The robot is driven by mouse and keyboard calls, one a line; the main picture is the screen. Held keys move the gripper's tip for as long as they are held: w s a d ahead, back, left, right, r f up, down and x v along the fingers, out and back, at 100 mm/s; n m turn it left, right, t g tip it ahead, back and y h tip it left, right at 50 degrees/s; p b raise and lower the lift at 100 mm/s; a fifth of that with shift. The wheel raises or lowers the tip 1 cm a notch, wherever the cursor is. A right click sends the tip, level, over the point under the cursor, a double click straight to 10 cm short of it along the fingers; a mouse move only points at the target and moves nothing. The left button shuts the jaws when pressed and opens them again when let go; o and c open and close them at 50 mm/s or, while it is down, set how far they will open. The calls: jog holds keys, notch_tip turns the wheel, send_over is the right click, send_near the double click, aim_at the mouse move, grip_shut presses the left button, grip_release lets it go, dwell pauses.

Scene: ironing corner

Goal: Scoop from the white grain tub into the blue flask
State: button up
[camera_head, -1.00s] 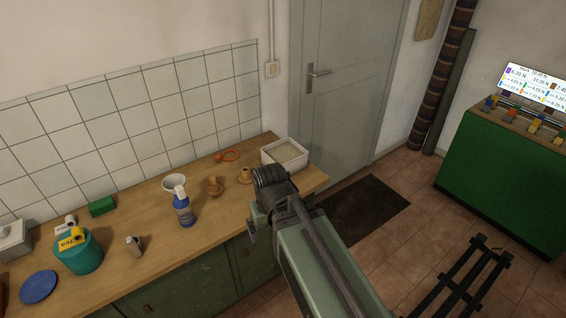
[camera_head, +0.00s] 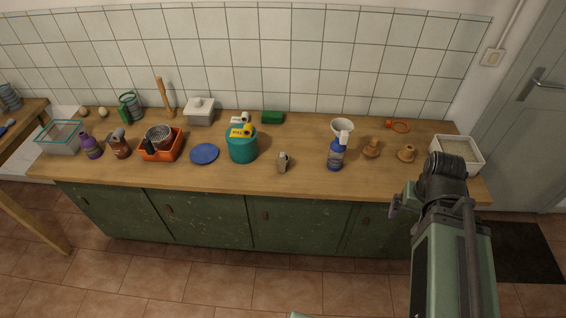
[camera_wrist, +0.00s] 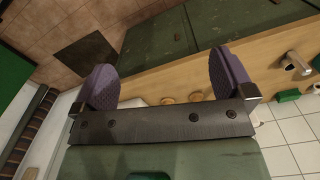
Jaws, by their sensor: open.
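The white grain tub (camera_head: 472,167) is a square, open box of pale grain at the right end of the counter. A blue bottle with a white top (camera_head: 336,156) stands upright left of it and looks like the blue flask. I cannot pick out a scoop for certain. My arm reaches up close in front of the tub in the head view; its fingertips are not clear there. In the wrist view my gripper (camera_wrist: 165,80) is open, its two purple-grey pads wide apart with nothing between them. The counter lies beyond the pads.
Left of the tub are two turned wooden pieces (camera_head: 372,148), an orange ring (camera_head: 400,127) and a white cup or funnel (camera_head: 342,126). A teal canister (camera_head: 242,149), a blue disc (camera_head: 204,154) and an orange bin (camera_head: 174,152) stand further left. The counter's front strip is mostly clear.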

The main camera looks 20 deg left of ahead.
aim_at(284, 161)
dwell(0.3)
